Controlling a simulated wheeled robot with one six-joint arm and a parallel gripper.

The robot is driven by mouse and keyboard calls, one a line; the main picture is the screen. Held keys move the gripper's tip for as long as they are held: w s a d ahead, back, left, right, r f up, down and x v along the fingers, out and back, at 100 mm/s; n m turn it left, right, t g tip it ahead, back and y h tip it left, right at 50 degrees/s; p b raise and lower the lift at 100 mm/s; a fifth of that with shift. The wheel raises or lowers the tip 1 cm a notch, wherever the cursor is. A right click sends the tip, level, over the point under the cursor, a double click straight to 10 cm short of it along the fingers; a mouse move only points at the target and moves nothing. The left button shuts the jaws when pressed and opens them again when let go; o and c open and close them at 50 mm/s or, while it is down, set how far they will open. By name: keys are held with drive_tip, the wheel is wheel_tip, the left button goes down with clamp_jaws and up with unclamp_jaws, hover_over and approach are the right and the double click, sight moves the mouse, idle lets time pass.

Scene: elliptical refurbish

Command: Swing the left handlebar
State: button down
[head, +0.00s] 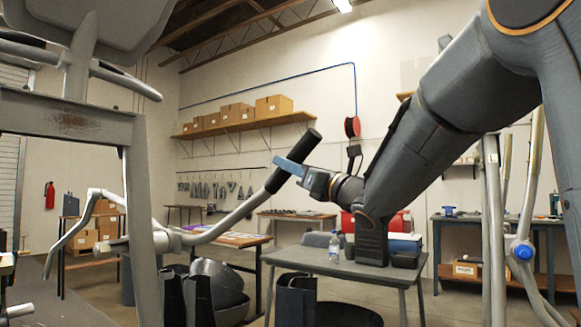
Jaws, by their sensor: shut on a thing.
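A handlebar, a grey metal tube (232,214) with a black grip (310,144) at its upper end, rises from the lower left towards the centre in the head view. Its lower end meets a pivot fitting beside an upright of the grey machine frame (140,200). My gripper (287,165), with blue fingers, comes in from the right and is shut on the black grip around its middle. The fingers hide a small part of the grip. The grip is tilted, its tip up and to the right.
A second bent grey bar (76,232) lies left of the upright. Grey tubes with a blue knob (522,251) stand at the right. A table (345,264) with a bottle (334,248) stands behind my arm. Dark bins (222,283) stand below the handlebar.

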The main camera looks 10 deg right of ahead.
drive_tip(key=c, duration=1.4)
unclamp_jaws()
drive_tip(key=shift+f, duration=0.25)
drive_tip(key=shift+c, duration=0.2)
drive_tip(key=shift+o, duration=0.4)
drive_tip(key=shift+r, duration=0.1)
drive_tip(key=shift+s+d, duration=0.1)
drive_tip(key=v, duration=0.7)
drive_tip(key=shift+s+d+b, duration=0.2)
drive_tip(key=shift+s+b, duration=0.05)
drive_tip(key=shift+b, duration=0.2)
